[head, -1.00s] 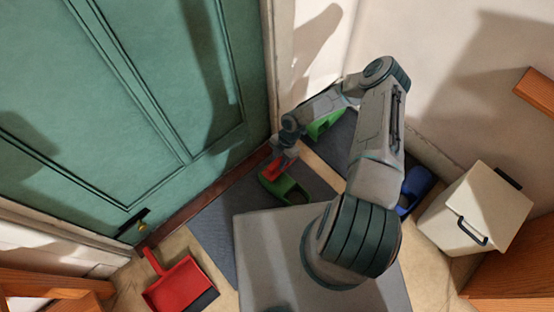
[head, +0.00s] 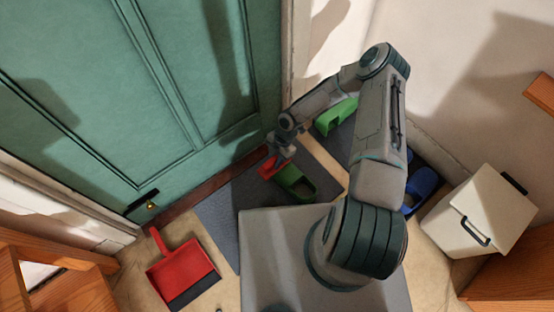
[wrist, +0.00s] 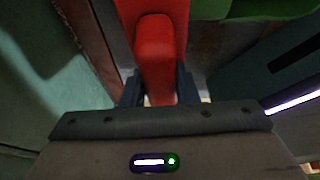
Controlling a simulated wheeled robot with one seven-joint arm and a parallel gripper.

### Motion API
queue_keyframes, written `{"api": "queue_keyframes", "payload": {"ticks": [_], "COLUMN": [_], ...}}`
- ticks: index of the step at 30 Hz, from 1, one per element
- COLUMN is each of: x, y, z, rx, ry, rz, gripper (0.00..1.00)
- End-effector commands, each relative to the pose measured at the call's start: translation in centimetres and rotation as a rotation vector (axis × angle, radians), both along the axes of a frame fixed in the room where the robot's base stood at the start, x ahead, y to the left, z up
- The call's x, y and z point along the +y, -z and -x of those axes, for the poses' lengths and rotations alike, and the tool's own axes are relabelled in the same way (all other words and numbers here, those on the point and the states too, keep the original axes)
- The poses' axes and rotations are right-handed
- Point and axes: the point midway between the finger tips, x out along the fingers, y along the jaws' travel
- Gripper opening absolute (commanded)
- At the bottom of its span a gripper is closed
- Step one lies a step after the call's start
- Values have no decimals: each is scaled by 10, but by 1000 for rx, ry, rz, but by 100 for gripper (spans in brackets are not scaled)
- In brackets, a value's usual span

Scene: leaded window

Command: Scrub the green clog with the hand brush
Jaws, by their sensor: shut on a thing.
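The hand brush (head: 268,168) is red; its handle (wrist: 155,45) fills the middle of the wrist view. My gripper (head: 279,153) is shut on this handle, with a dark finger on each side of it. A green clog (head: 296,184) lies on the dark mat just right of the brush in the head view. Part of a green clog (wrist: 268,8) also shows at the top right of the wrist view. The bristles are hidden, and I cannot tell whether the brush touches the clog. Another green clog (head: 336,117) is farther back, near the wall.
A teal door (head: 130,90) stands left of the mat (head: 232,205). A red dustpan (head: 182,268) lies at the front left. Blue footwear (head: 423,184) and a cream bin (head: 480,215) are to the right. Wooden furniture (head: 50,265) borders the lower left.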

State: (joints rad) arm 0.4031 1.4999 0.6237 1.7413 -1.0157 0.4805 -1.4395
Motion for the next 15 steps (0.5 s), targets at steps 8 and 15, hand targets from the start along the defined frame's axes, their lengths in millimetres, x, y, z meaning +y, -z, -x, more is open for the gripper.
{"api": "queue_keyframes", "payload": {"ticks": [8, 15], "x": [3, 5], "y": [-28, -48], "z": [0, 1], "rx": [1, -1], "ry": [-8, -12], "rz": [-4, -2], "gripper": [6, 6]}}
